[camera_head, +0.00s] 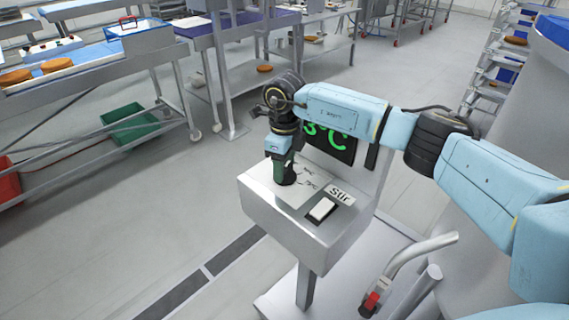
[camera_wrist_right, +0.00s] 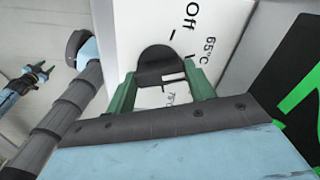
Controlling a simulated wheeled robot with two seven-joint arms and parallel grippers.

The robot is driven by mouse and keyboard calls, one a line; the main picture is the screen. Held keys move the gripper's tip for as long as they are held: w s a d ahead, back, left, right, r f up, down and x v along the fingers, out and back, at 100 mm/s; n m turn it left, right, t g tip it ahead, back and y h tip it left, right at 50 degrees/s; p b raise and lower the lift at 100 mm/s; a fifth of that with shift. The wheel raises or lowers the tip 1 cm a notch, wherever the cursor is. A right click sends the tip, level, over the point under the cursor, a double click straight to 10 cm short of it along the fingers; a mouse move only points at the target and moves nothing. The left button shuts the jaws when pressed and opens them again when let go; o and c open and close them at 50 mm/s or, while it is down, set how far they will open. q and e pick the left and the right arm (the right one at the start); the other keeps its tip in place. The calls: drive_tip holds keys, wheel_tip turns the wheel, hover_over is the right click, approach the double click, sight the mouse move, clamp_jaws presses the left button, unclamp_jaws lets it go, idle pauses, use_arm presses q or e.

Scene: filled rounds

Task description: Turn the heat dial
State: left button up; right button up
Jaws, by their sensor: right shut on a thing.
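The control box (camera_head: 310,235) has a pale top panel with a dark heat dial (camera_head: 287,180). My right gripper (camera_head: 285,168) points down at the panel and is shut on the dial. In the right wrist view the black dial (camera_wrist_right: 160,62) sits between the green fingers of the gripper (camera_wrist_right: 160,84). The fingers cover part of the panel. The printed marks "Off" and "65°C" show beside the dial, and another temperature mark is partly hidden. My left gripper (camera_wrist_right: 40,75) shows small at the left of the wrist view, its green fingers apart.
A white switch (camera_head: 321,208) and a "Stir" label (camera_head: 340,194) are on the same panel. A screen with green digits (camera_head: 330,143) stands behind it, partly covered by my right arm. A large grey vessel (camera_head: 500,110) stands at the right. The floor left of the box is clear.

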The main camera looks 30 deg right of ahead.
sight(285, 167)
drive_tip(key=m, duration=0.4)
drive_tip(key=shift+r+m, duration=0.1)
drive_tip(key=shift+m, duration=0.2)
drive_tip(key=m, duration=0.4)
drive_tip(key=shift+d+p, duration=0.1)
drive_tip(key=shift+p, duration=0.3)
drive_tip(key=o, duration=1)
drive_tip(key=shift+c, duration=0.2)
wheel_tip(285, 167, up, 13)
drive_tip(key=b, duration=0.1)
drive_tip(key=shift+r, duration=0.15)
